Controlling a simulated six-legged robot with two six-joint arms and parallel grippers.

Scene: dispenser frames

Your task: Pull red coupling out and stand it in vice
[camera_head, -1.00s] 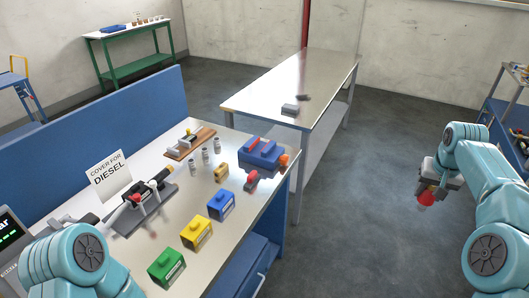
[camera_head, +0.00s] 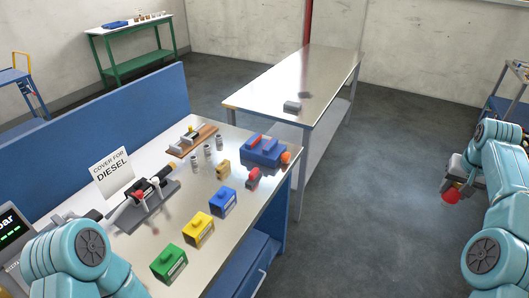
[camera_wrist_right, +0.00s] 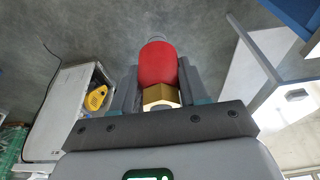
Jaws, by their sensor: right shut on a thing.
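My right gripper (camera_head: 456,180) is at the right of the head view, out over the open floor and well away from the bench. It is shut on the red coupling (camera_head: 451,195). In the right wrist view the red coupling (camera_wrist_right: 158,64) sits between the fingers of the right gripper (camera_wrist_right: 157,88), with a brass hex part (camera_wrist_right: 160,96) at its near end and a grey tip at its far end. A blue vice (camera_head: 262,153) with an orange end stands at the bench's far right corner. My left arm shows at lower left; its fingers are not visible.
The bench (camera_head: 165,235) holds green (camera_head: 168,262), yellow (camera_head: 198,229) and blue (camera_head: 222,201) blocks, a small red part (camera_head: 253,177), a grey fixture (camera_head: 150,208) and a sign (camera_head: 112,172). A metal table (camera_head: 300,75) stands behind. Floor between bench and right arm is clear.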

